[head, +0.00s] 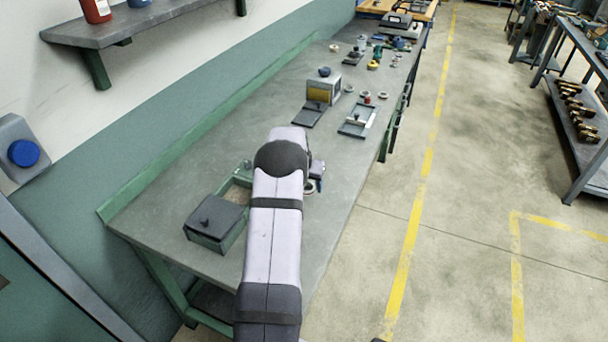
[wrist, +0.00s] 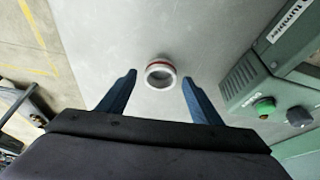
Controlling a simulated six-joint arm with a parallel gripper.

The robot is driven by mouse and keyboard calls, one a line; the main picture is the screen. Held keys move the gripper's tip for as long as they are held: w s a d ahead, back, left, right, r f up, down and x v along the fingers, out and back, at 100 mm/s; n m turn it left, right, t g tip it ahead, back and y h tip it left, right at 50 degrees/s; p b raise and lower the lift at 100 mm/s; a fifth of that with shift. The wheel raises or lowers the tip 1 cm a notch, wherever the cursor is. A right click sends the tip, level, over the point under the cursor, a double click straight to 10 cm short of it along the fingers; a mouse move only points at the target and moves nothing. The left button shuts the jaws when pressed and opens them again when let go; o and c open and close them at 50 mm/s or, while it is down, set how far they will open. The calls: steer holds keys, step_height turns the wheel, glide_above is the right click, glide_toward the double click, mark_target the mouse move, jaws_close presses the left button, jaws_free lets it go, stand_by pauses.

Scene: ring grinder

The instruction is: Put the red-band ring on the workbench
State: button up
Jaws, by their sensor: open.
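The red-band ring (wrist: 160,73) is a pale metal ring with a red stripe. In the wrist view it lies on the grey workbench (wrist: 150,30), just beyond and between the two blue fingertips. My gripper (wrist: 157,77) is open, with one finger on each side and a gap to the ring. In the head view my arm hides most of the gripper (head: 316,178). A small part of a ring (head: 309,186) shows beside it there, largely hidden. I cannot tell how high the fingertips are above the bench.
A green machine (wrist: 255,85) with a green button and a dark knob stands right of my gripper in the wrist view. In the head view, a box (head: 325,90) and a tray (head: 358,120) stand farther along the bench. The bench's open edge is on the right.

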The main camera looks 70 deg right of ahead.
steer(key=b+v, duration=0.3)
steer(key=v, duration=0.9)
